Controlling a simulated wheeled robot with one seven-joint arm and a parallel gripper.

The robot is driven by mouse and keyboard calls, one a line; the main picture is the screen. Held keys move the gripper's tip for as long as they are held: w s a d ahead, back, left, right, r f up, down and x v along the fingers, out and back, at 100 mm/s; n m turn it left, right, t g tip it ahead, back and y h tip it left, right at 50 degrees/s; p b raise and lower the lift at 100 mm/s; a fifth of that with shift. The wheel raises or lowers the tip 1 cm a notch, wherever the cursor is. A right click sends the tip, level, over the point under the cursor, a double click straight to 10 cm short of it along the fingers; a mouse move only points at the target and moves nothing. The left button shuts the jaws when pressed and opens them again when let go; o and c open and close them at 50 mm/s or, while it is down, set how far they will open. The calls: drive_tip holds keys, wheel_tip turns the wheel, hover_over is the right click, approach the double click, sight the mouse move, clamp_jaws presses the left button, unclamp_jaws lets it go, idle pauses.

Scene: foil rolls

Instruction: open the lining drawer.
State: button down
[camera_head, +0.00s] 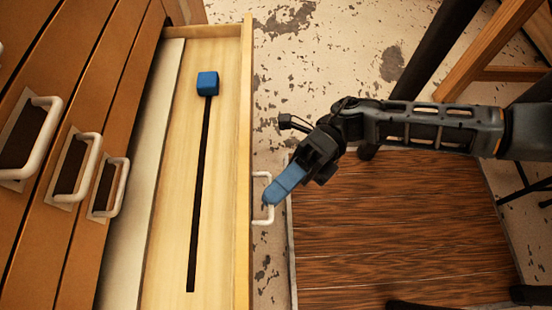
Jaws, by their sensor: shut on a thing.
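The drawer (166,218) is pulled out from the cabinet, its light wooden inside showing. Its front panel (243,120) carries a white handle (257,214) on the outer face. My gripper (270,198) has blue fingers, shut on this handle from the right. The fingers cover part of the handle. Inside the drawer lie a blue block (207,83) and a long dark slot or strip (199,200) running down from it.
The closed drawers (68,165) with white handles stand at the left. A dark wooden board or platform (400,235) lies below my arm at the right. Wooden and dark legs (490,40) stand at the upper right. Worn floor shows at the top middle.

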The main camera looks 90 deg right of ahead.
drive_tip(key=c, duration=1.2)
unclamp_jaws()
drive_tip(key=shift+p+v, duration=0.65)
drive_tip(key=shift+v, duration=3.25)
